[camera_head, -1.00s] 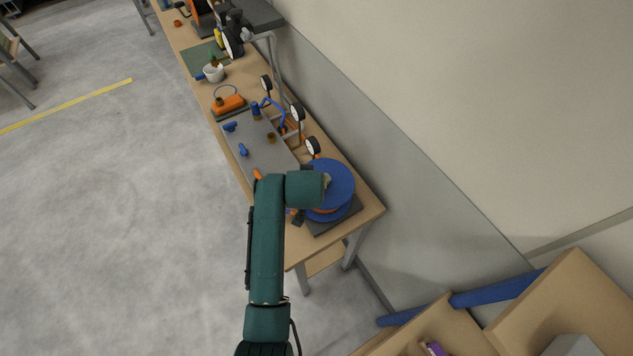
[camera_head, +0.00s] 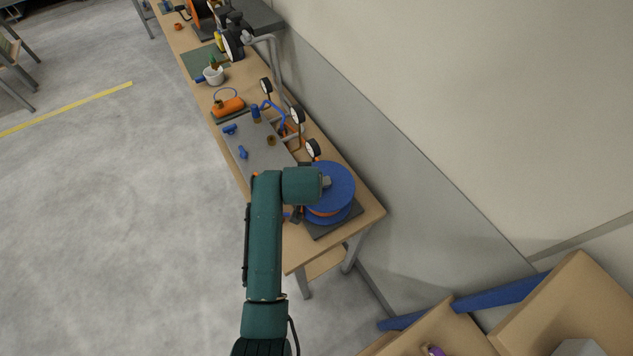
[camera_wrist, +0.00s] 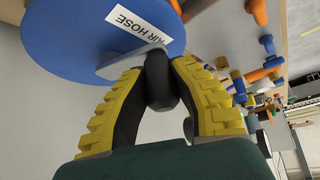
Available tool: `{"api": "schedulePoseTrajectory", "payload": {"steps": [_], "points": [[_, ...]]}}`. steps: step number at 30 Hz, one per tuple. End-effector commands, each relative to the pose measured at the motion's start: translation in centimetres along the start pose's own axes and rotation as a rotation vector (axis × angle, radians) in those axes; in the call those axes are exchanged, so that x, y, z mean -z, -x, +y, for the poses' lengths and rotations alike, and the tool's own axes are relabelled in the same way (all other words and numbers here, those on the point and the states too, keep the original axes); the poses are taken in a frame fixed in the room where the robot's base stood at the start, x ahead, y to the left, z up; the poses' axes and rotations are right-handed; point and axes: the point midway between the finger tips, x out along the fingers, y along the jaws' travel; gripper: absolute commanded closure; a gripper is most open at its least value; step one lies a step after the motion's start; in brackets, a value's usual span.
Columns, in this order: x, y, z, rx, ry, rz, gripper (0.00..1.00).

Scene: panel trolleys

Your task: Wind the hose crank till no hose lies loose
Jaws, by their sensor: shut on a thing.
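The hose reel is a blue drum (camera_head: 337,180) on a dark base at the near end of the bench, with orange hose (camera_head: 322,212) between its flanges. In the wrist view its blue disc (camera_wrist: 70,45) carries a white "AIR HOSE" label (camera_wrist: 139,24). My gripper (camera_wrist: 160,72) has its yellow-ribbed fingers closed around a dark crank knob (camera_wrist: 160,92) beside the disc. In the head view my arm hides most of the gripper and crank. Whether any hose lies loose I cannot tell.
A grey panel (camera_head: 262,155) with blue and orange fittings lies beyond the reel, with several round gauges (camera_head: 297,115) along its wall side. The wall is close on the right; open floor (camera_head: 120,200) lies left.

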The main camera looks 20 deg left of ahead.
Motion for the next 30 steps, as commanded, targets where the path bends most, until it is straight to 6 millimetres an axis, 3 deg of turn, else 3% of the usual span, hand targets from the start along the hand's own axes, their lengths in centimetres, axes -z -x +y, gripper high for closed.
{"api": "schedulePoseTrajectory", "payload": {"steps": [30], "points": [[1.6,-1.6,-0.1,0.001,-0.001,-0.009,1.0]]}}
